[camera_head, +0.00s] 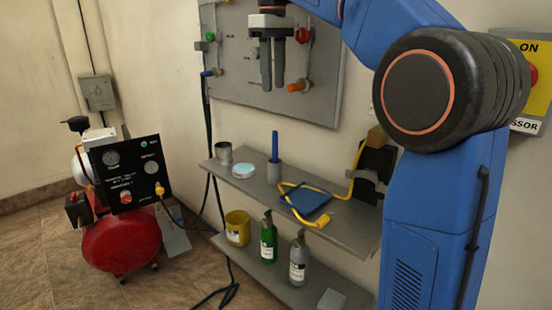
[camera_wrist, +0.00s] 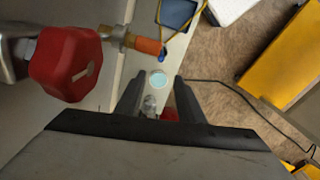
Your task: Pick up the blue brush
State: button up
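The blue brush (camera_head: 275,146) shows as a thin blue handle standing upright in a small grey holder (camera_head: 274,173) on the upper shelf. Its lower end is hidden in the holder. In the wrist view, a small blue tip beside the orange valve end may be the brush, but I cannot tell. My gripper (camera_head: 272,84) hangs above the shelf in front of the wall panel, fingers pointing down, higher than the brush and apart from it. In the wrist view, my gripper (camera_wrist: 158,88) has its two dark fingers spread with nothing held between them.
The grey shelf (camera_head: 345,222) also holds a metal cup (camera_head: 223,153), a light blue disc (camera_head: 244,170) and a blue pad (camera_head: 305,200) with a yellow cable. The panel's red knob (camera_wrist: 68,65) is close to my gripper. Bottles stand below; a red compressor (camera_head: 122,242) is left.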

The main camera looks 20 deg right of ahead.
send_near(275, 134)
jog(key=f, duration=0.2)
jog(key=w+f, duration=0.1)
jog(key=f, duration=0.2)
jog(key=shift+w+d+f, duration=0.1)
jog(key=shift+w, duration=0.05)
jog(key=shift+f, duration=2.55)
grip_shut()
